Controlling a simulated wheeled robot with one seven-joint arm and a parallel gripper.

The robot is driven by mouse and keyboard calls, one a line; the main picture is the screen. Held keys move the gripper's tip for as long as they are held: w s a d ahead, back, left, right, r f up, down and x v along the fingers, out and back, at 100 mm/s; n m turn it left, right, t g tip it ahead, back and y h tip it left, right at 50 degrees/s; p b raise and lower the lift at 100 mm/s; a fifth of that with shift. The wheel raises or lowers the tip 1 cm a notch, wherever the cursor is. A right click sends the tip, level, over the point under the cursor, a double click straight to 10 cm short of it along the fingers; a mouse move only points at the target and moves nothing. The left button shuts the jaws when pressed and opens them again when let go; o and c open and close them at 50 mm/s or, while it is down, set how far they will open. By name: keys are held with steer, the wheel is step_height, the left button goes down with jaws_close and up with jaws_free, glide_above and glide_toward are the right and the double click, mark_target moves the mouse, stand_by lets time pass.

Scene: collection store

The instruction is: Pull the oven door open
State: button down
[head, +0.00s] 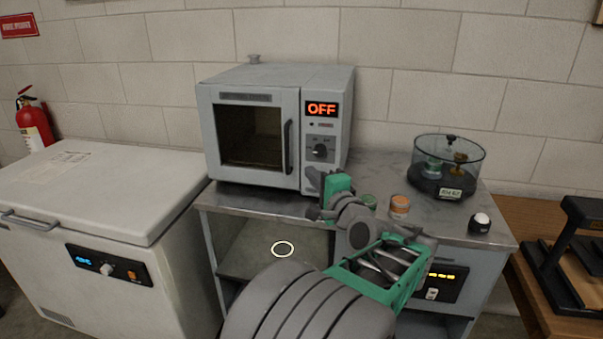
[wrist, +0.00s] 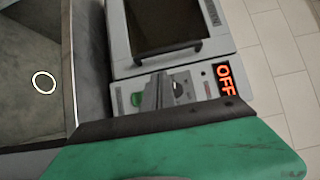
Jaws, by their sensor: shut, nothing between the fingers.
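The oven (head: 327,78) is a pale grey box on the bench, with its display reading OFF. Its windowed door (head: 250,177) looks shut. The dark upright handle (head: 287,147) runs along the door's right edge. My gripper (head: 312,178) is shut and empty, in front of the lower control panel, just right of and below the handle. It looks apart from the handle. In the tilted wrist view, the handle (wrist: 168,52) lies beyond the grey fingers (wrist: 155,92), near the knob (wrist: 179,89). My arm hides part of the bench front.
The grey bench top (head: 385,170) carries small jars (head: 400,205), a glass-walled case (head: 449,168) and a dark knob-like item (head: 480,223) to the right. A white chest freezer (head: 80,190) stands left. The space directly before the oven door looks clear.

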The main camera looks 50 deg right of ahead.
glide_toward(291, 153)
steer(key=x, duration=0.5)
steer(key=shift+w+d+p, duration=0.1)
steer(key=shift+w+p, duration=0.1)
steer(key=shift+p, duration=0.15)
steer(key=shift+s, duration=0.1)
